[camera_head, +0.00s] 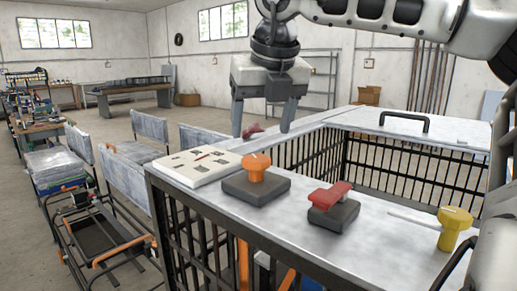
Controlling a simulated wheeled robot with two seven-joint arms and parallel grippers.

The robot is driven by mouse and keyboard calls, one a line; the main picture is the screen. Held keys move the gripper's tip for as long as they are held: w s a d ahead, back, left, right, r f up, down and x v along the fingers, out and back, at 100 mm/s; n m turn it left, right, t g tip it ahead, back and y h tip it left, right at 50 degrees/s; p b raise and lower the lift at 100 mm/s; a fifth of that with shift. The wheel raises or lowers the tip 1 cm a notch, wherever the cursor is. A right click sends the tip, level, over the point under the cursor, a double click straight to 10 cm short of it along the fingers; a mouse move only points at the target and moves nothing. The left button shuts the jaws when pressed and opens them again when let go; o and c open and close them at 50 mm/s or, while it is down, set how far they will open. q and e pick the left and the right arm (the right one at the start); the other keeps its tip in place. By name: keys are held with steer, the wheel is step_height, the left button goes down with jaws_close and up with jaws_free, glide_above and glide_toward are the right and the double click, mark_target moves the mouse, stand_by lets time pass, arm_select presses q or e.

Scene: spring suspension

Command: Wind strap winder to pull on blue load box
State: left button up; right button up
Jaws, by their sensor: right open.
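My right gripper (262,128) points down with its two fingers apart, above the far left part of the metal cage's top. A small red piece (253,130) shows between the fingertips; I see no grip on it. An orange knob (257,166) on a dark square base, a red lever (329,195) on a dark block and a yellow knob (453,226) stand along the near ledge. I cannot tell which of these is the strap winder. A bit of blue (309,284) shows low behind the cage bars; I cannot tell whether it is the load box. My left gripper is out of view.
The barred cage (200,236) has a grey top ledge and a lid with a black handle (404,121). A white board (197,165) with small dark marks lies at the ledge's left corner. Metal-framed carts (141,179) stand at the left. Open floor lies behind.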

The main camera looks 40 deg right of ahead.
mark_target(257, 158)
steer(key=x, duration=0.6)
steer(key=shift+f+p, duration=0.35)
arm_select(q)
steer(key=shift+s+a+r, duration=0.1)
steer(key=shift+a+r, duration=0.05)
arm_select(e)
steer(key=c, duration=1)
steer(key=m+b, duration=0.1)
steer(key=b, duration=0.1)
steer(key=shift+w+f+b, duration=0.1)
steer(key=shift+f+b, duration=0.15)
steer(key=shift+b, duration=0.15)
steer(key=shift+r+m+h+b, duration=0.2)
steer(key=shift+m+h+b, duration=0.2)
steer(key=shift+m, duration=0.1)
steer(key=shift+r, duration=0.1)
steer(key=o, duration=1)
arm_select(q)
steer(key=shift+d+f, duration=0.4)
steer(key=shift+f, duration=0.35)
arm_select(e)
steer(key=shift+g, duration=0.3)
